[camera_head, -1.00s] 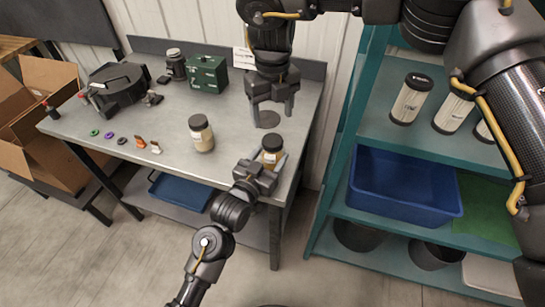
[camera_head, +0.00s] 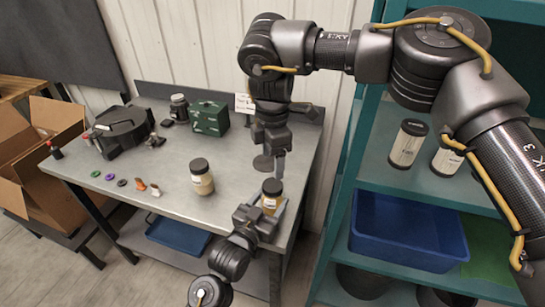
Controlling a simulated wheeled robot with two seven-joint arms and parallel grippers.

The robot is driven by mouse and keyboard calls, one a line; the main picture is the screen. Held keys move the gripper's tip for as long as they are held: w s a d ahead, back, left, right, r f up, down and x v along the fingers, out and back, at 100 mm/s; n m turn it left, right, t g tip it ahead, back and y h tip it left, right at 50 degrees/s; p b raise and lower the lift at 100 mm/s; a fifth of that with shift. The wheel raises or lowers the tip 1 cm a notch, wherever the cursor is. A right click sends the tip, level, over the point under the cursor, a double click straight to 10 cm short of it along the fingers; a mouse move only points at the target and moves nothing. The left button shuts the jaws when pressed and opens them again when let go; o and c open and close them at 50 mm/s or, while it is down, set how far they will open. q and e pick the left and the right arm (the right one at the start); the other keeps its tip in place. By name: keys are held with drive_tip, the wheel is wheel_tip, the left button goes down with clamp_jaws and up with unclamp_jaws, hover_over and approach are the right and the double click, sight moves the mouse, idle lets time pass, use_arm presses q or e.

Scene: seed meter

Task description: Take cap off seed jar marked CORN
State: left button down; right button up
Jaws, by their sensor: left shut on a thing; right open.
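My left gripper (camera_head: 268,213) is shut on a jar with a dark cap (camera_head: 272,187) and yellowish contents (camera_head: 270,203), near the table's front right corner. The jar is upright with its cap on. Its label is too small to read. My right gripper (camera_head: 273,160) is open and empty, pointing down beyond the held jar and apart from it. A second jar (camera_head: 201,183) with a dark cap and pale contents stands on the table to the left. I cannot read its marking either.
The grey table (camera_head: 225,165) holds a black seed meter housing (camera_head: 122,131), a green box (camera_head: 210,118), a dark canister (camera_head: 179,107) and several small parts at the left. A dark disc (camera_head: 262,163) lies near my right gripper. A teal shelf (camera_head: 350,170) stands close on the right.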

sight(273, 184)
drive_tip(key=m, duration=1.2)
drive_tip(key=shift+f, duration=4)
